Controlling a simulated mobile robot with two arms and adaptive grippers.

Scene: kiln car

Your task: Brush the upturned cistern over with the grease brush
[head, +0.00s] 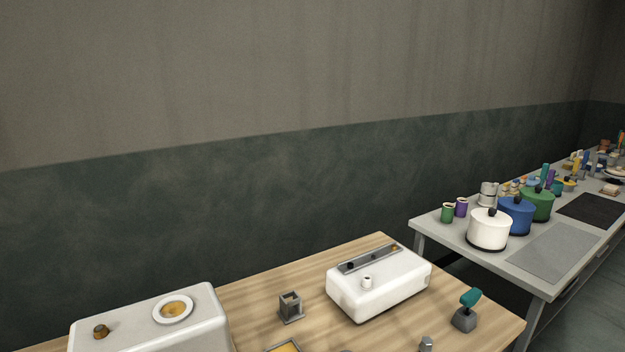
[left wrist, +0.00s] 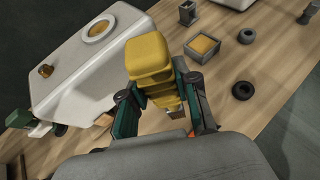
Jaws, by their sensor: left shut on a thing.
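The upturned cistern is a white box-shaped body (head: 150,322) at the bottom left of the head view. A round white ring with a yellow-brown centre (head: 173,309) and a small brass fitting (head: 101,331) are on its upper face. In the left wrist view the cistern (left wrist: 75,78) lies left of my left gripper (left wrist: 160,92). My right gripper is in neither view.
A square tray of yellow stuff (left wrist: 203,45), a dark ring (left wrist: 243,90) and a grey holder (head: 291,307) stand on the wooden table (head: 260,291). A second white cistern (head: 380,284) and a teal-handled tool (head: 469,298) are farther right. A side bench (head: 440,231) holds pots.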

